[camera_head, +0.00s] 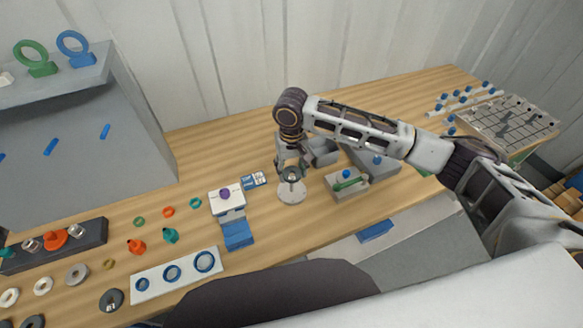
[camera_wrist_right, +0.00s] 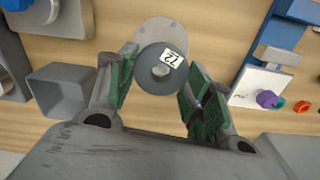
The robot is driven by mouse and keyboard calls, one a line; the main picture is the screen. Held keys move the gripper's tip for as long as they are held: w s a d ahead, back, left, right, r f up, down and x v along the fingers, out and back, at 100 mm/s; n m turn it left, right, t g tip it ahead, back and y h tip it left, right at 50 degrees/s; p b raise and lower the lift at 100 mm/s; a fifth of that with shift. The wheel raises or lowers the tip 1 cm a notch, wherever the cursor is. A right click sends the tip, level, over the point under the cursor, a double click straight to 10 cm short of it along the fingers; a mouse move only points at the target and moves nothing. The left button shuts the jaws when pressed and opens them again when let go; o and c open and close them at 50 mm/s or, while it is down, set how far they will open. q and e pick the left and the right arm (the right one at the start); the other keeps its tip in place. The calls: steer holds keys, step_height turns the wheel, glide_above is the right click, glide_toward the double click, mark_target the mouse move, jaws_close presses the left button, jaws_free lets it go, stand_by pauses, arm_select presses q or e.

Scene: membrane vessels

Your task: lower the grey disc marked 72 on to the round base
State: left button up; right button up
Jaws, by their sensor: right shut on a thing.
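The grey disc marked 72 (camera_wrist_right: 150,57) is between the fingers of my right gripper (camera_wrist_right: 157,75), which is shut on it. In the head view, the disc (camera_head: 291,174) shows just under that gripper (camera_head: 290,165). The pale round base (camera_head: 291,194) stands on the table right below the disc. In the right wrist view the base (camera_wrist_right: 165,27) shows past the disc's upper edge, partly hidden by it. I cannot tell how large the gap between disc and base is. My left gripper is out of view.
A white block with a purple knob (camera_head: 225,195) stands left of the base, with a blue and white card (camera_head: 254,180) behind. A grey fixture with a green part (camera_head: 347,184) stands to the right, and an open grey bin (camera_head: 323,155) is behind it.

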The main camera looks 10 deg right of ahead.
steer(key=shift+f, duration=2.05)
steer(key=o, duration=1.1)
steer(key=shift+r, duration=5.95)
steer(key=shift+s, duration=0.1)
